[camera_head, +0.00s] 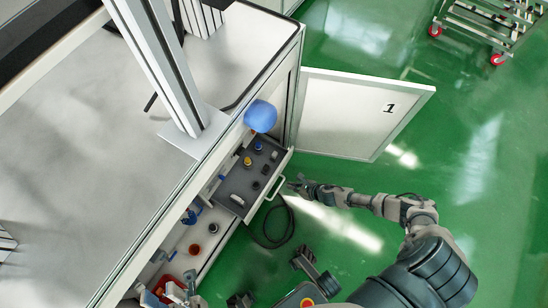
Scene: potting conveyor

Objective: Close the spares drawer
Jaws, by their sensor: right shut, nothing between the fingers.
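The spares drawer (230,203) is pulled out from the white cabinet under the bench. It holds a dark grey insert with several small parts, among them a yellow one and blue ones. Its pale bar handle (275,189) is on the front, facing right. My right gripper (293,183) is just to the right of the handle, with its arm reaching in from the lower right. It is shut and empty; whether it touches the handle or drawer front is too small to tell.
A white door marked 1 (350,115) stands open behind the drawer. A blue rounded object (260,116) is at the bench edge above it. A lower compartment (203,262) holds several items. A dark cable loop (268,239) lies on the green floor.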

